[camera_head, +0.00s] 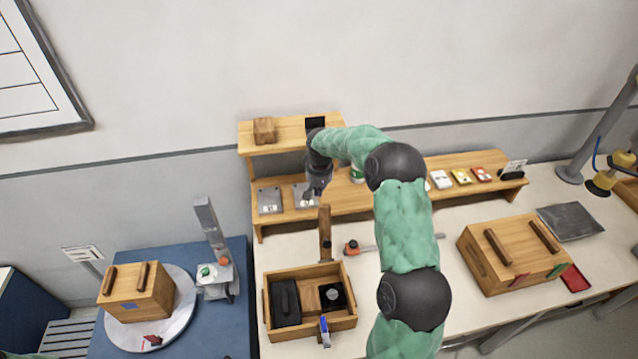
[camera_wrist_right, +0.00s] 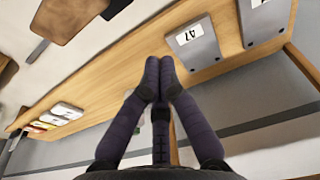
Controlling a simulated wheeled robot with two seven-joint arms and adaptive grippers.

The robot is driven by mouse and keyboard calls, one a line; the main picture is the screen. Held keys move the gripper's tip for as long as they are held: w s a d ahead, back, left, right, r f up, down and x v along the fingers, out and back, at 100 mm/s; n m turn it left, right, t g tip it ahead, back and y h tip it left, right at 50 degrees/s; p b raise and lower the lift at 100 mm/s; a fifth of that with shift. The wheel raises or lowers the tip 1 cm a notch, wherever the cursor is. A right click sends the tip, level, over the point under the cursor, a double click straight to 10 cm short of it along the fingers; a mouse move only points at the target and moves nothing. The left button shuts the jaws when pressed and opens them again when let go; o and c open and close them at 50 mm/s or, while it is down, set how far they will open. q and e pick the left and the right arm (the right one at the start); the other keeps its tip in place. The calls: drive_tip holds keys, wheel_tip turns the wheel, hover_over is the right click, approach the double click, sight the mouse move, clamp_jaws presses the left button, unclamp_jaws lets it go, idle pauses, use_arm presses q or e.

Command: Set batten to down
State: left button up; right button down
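A brown wooden batten (camera_head: 325,222) shows in the head view as a narrow strip pointing up the picture, behind the open wooden box, with a small dark knob low on it. I take this strip to be the batten; its tilt is hard to judge from above. A brown wooden piece (camera_wrist_right: 72,18) at the top left of the right wrist view may be the same strip. My right gripper (camera_head: 314,191) is just above the batten's far end in the picture, over the shelf. Its fingertips (camera_wrist_right: 159,68) are together with nothing visible between them. My left gripper is out of view.
The wooden shelf (camera_head: 350,204) carries grey plates, one numbered (camera_wrist_right: 190,38), and several small cards. The open box (camera_head: 284,333) holds dark items. An orange-ended tool (camera_head: 352,247) lies right of the batten. A lidded wooden crate (camera_head: 512,260) stands right; my right arm hides the middle.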

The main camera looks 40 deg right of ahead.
drive_tip(key=s+f, duration=0.1)
drive_tip(key=s+a+f+p, duration=0.1)
drive_tip(key=s+f, duration=0.1)
drive_tip(key=shift+a+f, duration=0.15)
drive_tip(key=shift+a, duration=0.05)
idle(0.4)
idle(0.3)
